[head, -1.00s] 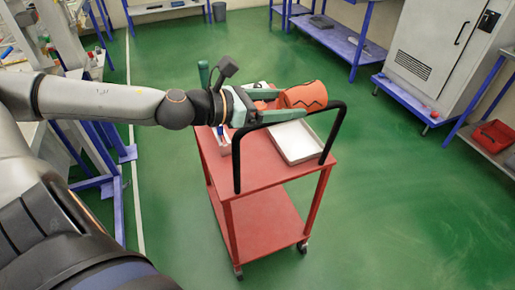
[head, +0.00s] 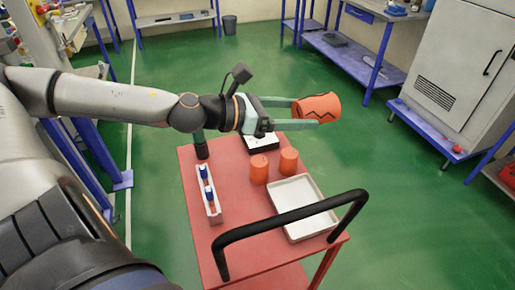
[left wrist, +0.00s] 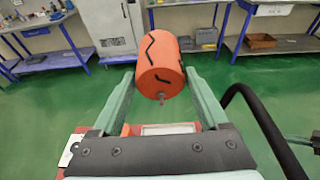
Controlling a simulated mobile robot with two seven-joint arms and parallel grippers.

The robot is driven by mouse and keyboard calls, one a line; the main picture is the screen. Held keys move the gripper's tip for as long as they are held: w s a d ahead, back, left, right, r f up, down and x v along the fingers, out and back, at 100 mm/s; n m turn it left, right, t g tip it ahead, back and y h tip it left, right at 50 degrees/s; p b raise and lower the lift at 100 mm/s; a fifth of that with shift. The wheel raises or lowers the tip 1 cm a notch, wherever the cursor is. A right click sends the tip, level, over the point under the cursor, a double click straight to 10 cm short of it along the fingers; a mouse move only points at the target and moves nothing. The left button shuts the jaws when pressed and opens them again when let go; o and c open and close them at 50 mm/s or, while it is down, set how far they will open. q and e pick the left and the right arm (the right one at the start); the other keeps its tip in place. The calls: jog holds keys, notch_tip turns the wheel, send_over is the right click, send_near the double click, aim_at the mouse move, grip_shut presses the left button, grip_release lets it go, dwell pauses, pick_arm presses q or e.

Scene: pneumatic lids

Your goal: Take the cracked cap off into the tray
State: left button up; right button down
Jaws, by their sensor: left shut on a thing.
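The cracked cap (head: 317,107), an orange cylinder with a black zigzag line, lies on its side between the fingers of my left gripper (head: 308,110). My left gripper is shut on it and holds it above the far part of the red cart. In the left wrist view the cap (left wrist: 160,64) sits between the two green fingers (left wrist: 160,92), with a small metal stem at its near end. The white tray (head: 290,190) lies on the cart, nearer than the cap, and looks empty.
Two plain orange cylinders (head: 259,170) (head: 289,160) stand on the red cart (head: 240,225) beside the tray. A narrow white box (head: 211,207) holds blue-and-white items at left. A dark cylinder (head: 201,148) stands behind it. The cart's black handle (head: 290,216) arches across the tray's near part.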

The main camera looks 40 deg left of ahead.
pick_arm(q)
jog(key=shift+w+a, duration=0.1)
jog(key=shift+w, duration=0.05)
jog(key=shift+f, duration=0.25)
jog(key=shift+f+b, duration=1.7)
jog(key=shift+f, duration=1)
jog(key=o, duration=1.3)
